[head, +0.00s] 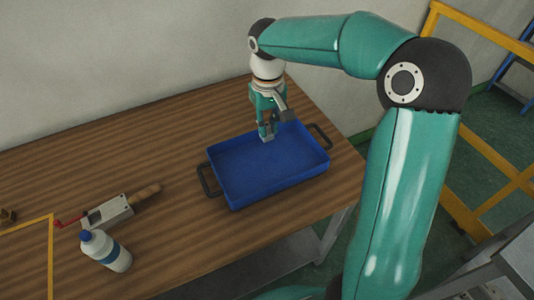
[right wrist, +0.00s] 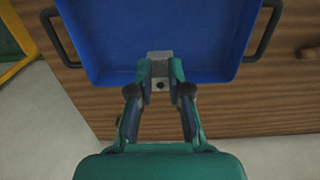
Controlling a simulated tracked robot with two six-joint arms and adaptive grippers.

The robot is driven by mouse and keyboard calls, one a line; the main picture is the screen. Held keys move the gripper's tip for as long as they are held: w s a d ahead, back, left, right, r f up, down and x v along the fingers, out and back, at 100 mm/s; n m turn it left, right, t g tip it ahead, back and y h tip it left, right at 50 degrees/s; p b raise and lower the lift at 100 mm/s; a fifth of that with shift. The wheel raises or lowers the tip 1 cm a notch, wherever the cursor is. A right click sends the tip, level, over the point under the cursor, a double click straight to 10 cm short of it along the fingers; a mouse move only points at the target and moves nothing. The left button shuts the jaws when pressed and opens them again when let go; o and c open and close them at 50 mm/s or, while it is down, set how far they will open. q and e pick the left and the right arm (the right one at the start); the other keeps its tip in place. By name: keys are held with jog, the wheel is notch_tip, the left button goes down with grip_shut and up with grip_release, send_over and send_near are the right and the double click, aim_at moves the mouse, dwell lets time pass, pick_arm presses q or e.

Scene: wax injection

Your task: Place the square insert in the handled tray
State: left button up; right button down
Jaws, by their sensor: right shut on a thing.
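The blue handled tray (head: 262,172) sits on the wooden table with a black handle at each end. It looks empty inside. My right gripper (head: 268,134) is over the tray's back edge, pointing down. In the right wrist view the right gripper (right wrist: 160,88) is shut on a small grey metal piece, the square insert (right wrist: 160,57). The insert shows against the blue tray floor (right wrist: 160,25), just inside the near wall in that view. I cannot tell whether it touches the floor. In the head view the insert (head: 267,138) is small at the fingertips. My left gripper is not in view.
A white bottle with a blue cap (head: 106,251) stands at the table's front left. A metal tool with a wooden handle (head: 120,207) lies behind it. Yellow tape (head: 51,250) marks the left side.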

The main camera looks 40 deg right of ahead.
notch_tip(320, 180, down, 11)
jog(key=shift+s, duration=0.1)
dwell(0.4)
jog(key=shift+f, duration=0.1)
jog(key=c, duration=1.1)
grip_release()
notch_tip(320, 180, up, 12)
jog(key=shift+r, duration=0.1)
